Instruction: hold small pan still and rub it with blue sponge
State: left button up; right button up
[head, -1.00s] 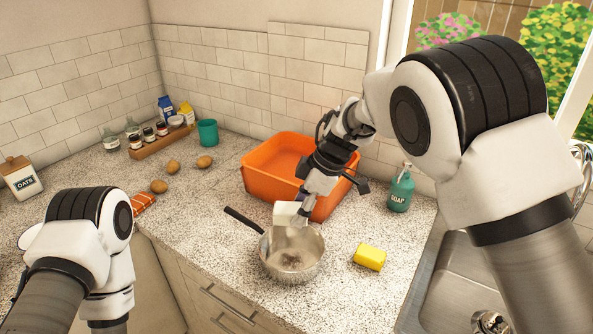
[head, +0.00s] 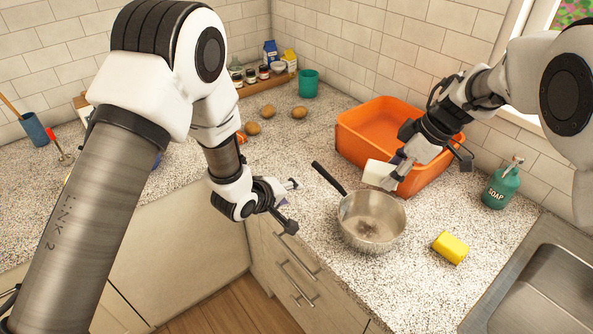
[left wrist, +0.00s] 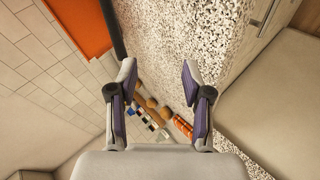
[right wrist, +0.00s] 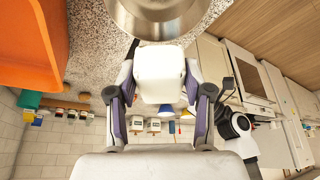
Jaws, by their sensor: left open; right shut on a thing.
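The small metal pan (head: 372,232) stands upright on the speckled counter, its dark handle (head: 328,178) pointing to the back left. Part of it shows in the right wrist view (right wrist: 158,22). My left gripper (head: 291,206) is open and empty, left of the pan, apart from the handle. In the left wrist view nothing lies between its fingers (left wrist: 158,80). My right gripper (head: 392,168) is shut on a white block (right wrist: 160,73), held just above the pan's back rim. I cannot tell whether they touch.
An orange tub (head: 358,146) stands behind the pan. A green soap bottle (head: 501,187) stands at the right, beside the sink (head: 550,295). Potatoes (head: 254,128), a teal cup (head: 308,83) and jars are further back. The counter's front edge is close to the pan.

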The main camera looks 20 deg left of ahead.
pick_arm(q)
jog(key=n+t, duration=0.1)
send_near(317, 168)
jog(key=shift+h, duration=0.3)
jog(key=x, duration=1.1)
jog(key=shift+w+a+f, duration=0.1)
jog(key=shift+a, duration=0.15)
grip_shut()
